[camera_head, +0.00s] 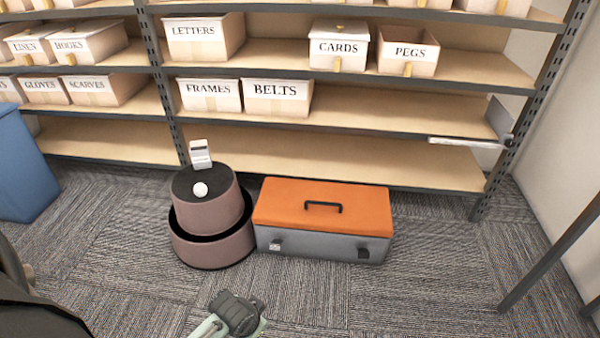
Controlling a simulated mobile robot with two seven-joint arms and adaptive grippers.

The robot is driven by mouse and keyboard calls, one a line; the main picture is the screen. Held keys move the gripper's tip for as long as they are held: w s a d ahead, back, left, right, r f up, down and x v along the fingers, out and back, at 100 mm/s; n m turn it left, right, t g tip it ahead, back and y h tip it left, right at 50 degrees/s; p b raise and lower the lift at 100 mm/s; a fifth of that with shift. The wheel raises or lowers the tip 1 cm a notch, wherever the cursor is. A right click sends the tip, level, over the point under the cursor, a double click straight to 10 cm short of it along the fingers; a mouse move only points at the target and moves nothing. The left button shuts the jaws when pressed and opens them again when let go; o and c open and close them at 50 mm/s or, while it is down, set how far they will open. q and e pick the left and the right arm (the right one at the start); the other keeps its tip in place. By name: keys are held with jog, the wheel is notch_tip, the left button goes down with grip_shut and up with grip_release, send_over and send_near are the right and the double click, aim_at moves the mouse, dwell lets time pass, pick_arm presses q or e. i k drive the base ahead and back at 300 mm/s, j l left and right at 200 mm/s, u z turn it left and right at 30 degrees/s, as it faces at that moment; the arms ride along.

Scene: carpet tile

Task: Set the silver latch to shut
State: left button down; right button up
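A toolbox with an orange lid (345,195) and a grey body (318,246) stands on the carpet in front of the shelf. Its lid is down, with a black handle on top. A small latch with a silver-white face (275,244) is on the left of its front. A dark latch (363,253) is on the right of the front. Both are too small to tell their setting. My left gripper (240,314) is at the bottom edge, apart from the toolbox and nearer to me. Its fingers are hidden. My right gripper is not in view.
Round mauve stacked stools or bins (212,235) stand just left of the toolbox, with a white ball and card on top. A blue bin (22,170) is far left. A silver bar (465,142) juts along the shelf at right. Carpet right of the toolbox is clear.

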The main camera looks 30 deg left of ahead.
aim_at(275, 245)
jog(key=u, duration=1.15)
jog(key=i+j+z, duration=0.4)
jog(key=i+j, duration=0.1)
